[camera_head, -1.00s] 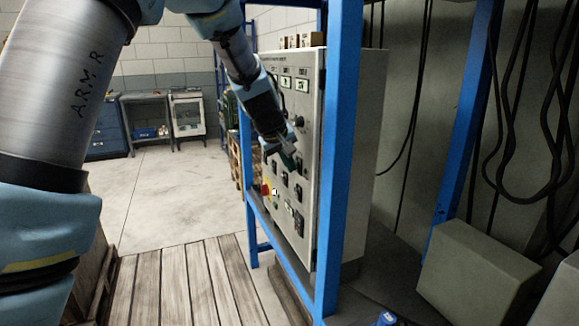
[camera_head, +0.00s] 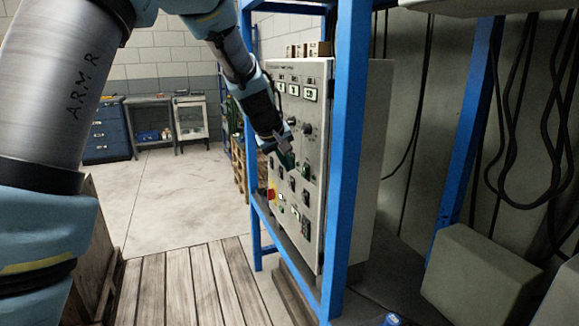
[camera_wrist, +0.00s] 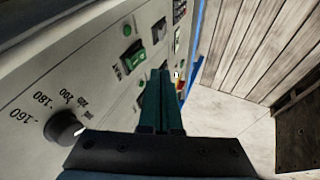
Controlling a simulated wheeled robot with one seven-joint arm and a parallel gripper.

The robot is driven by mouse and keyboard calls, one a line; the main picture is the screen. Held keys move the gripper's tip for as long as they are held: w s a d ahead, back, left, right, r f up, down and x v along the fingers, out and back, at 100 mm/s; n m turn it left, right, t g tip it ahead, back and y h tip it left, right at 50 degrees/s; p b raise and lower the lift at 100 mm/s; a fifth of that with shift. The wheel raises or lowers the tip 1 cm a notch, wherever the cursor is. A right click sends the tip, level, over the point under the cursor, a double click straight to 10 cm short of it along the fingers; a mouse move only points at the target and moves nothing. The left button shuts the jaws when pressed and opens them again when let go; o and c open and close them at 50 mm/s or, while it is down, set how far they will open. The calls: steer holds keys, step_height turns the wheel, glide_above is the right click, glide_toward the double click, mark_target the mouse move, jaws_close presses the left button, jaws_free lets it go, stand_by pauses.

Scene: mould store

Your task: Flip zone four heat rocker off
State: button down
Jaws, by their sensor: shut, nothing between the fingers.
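A grey control cabinet (camera_head: 318,112) stands behind a blue post, its front bearing meters, knobs and several small dark switches (camera_head: 305,197). The labels are too small to read, so I cannot tell which rocker is zone four heat. My gripper (camera_head: 287,160) is shut and empty, close in front of the panel at mid height. In the wrist view its two dark green fingers (camera_wrist: 160,82) lie together beside the panel face. A green-lit rocker (camera_wrist: 134,56) sits just left of the fingertips. Contact with the panel cannot be told.
A black knob (camera_wrist: 63,128) with a number scale is close to the gripper. A red emergency button on yellow (camera_head: 271,194) sits low on the panel. The blue post (camera_head: 346,150) stands right of the gripper. Open floor (camera_head: 175,200) lies to the left.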

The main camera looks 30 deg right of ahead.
steer(key=b+v, duration=0.2)
steer(key=v, duration=0.8)
steer(key=shift+a+r, duration=0.15)
steer(key=shift+r, duration=0.05)
